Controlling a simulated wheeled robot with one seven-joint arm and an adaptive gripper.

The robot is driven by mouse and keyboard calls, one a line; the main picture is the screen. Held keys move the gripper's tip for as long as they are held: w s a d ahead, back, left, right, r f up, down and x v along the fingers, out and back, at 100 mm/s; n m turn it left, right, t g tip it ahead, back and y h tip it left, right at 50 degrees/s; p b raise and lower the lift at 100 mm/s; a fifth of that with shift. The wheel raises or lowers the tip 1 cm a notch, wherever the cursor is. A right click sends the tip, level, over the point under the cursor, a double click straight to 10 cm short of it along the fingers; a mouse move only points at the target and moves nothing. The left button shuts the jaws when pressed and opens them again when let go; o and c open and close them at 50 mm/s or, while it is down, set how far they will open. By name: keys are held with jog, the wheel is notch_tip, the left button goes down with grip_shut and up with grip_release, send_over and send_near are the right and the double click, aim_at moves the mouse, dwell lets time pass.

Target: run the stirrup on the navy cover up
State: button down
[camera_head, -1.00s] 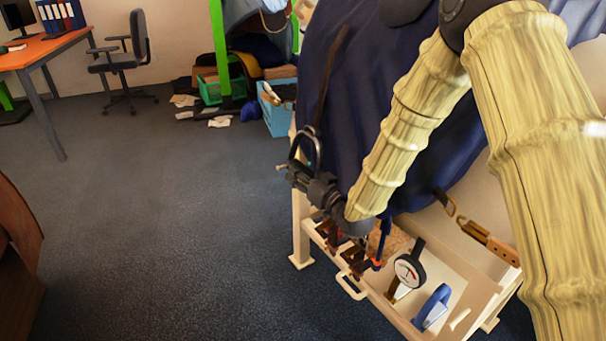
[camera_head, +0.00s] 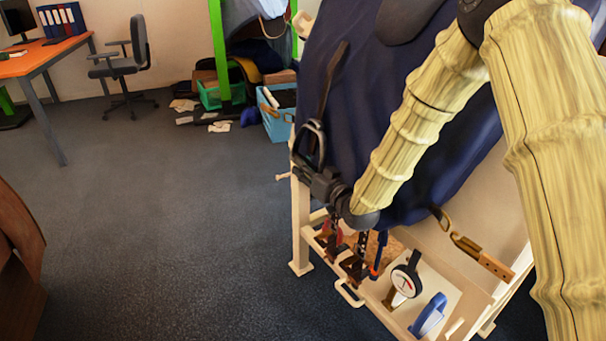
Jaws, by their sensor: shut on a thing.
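The navy cover (camera_head: 345,125) hangs in folds over a pale wooden stand. A dark stirrup leather (camera_head: 328,82) runs down the left side of the cover to a dark metal stirrup (camera_head: 320,132). My gripper (camera_head: 307,168) is at the stirrup's lower part, beside the cover's left edge, and is shut on the stirrup. The finger contact is small and dark, so the exact grip is hard to see. My arm crosses in front of the cover and hides much of its right side.
The stand's lower tray (camera_head: 378,302) holds a round dial gauge (camera_head: 405,281), a blue tool (camera_head: 429,315) and several dark items. A brown strap with a buckle (camera_head: 482,257) hangs at right. Open floor (camera_head: 170,220) lies to the left.

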aim_at(317, 121)
jog(key=d+r+p, duration=0.1)
jog(key=r+p, duration=0.1)
jog(key=r, duration=0.2)
jog(key=w+d+r+p, duration=0.1)
jog(key=r+p, duration=0.1)
jog(key=r, duration=0.3)
jog(key=w+d+r+p, duration=0.1)
jog(key=r+p, duration=0.1)
jog(key=r, duration=0.2)
jog(key=shift+r+p, duration=0.4)
jog(key=c, duration=1.2)
grip_release()
jog(key=shift+o, duration=0.2)
jog(key=shift+a, duration=0.1)
jog(key=v, duration=1.2)
